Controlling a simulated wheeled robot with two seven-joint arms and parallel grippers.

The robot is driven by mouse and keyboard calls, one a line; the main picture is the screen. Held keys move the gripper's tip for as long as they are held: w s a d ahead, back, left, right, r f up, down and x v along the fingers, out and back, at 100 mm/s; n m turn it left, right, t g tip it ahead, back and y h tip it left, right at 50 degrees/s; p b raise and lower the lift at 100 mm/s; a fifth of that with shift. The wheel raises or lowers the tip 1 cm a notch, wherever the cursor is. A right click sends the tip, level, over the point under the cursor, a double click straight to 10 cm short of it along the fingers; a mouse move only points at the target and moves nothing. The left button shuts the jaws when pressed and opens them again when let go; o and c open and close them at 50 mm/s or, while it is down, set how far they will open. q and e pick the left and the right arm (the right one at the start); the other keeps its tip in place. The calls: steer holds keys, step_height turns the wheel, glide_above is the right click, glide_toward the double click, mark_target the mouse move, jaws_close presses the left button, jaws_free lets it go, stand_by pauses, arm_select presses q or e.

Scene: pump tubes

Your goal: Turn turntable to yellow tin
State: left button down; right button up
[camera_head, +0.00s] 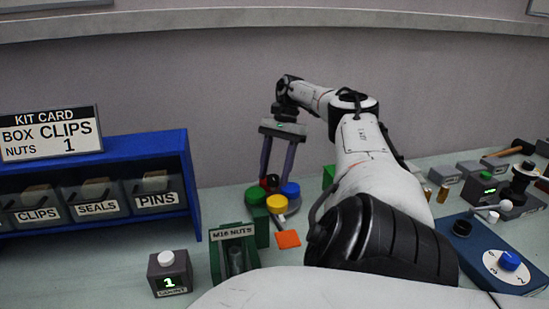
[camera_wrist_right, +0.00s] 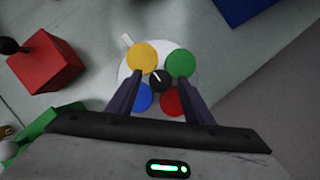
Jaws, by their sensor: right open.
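The turntable (camera_wrist_right: 121,72) is a small pale disc, seen from above in the right wrist view. It carries a yellow tin (camera_wrist_right: 142,55), a green tin (camera_wrist_right: 180,63), a blue tin (camera_wrist_right: 142,98) and a red tin (camera_wrist_right: 175,103) around a black centre knob (camera_wrist_right: 158,82). A pale tab (camera_wrist_right: 127,41) lies at the rim beside the yellow tin. My right gripper (camera_wrist_right: 161,80) is open, pointing down, with one finger on each side of the knob. In the head view, the yellow tin (camera_head: 277,204) faces the front near an orange square (camera_head: 288,239). My left gripper is not in view.
A green M16 nuts holder (camera_head: 233,252) stands close to the front left of the turntable. A blue rack (camera_head: 193,185) with labelled bins stands at left, with a counter box (camera_head: 169,274) before it. A blue dial panel (camera_head: 480,250) is at right.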

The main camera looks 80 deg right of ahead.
mark_target(274, 176)
step_height(274, 176, up, 8)
steer(key=p, duration=0.3)
steer(key=shift+w+r+p, duration=0.1)
steer(key=shift+r+p, duration=0.1)
steer(key=shift+p, duration=0.1)
steer(key=shift+r, duration=0.8)
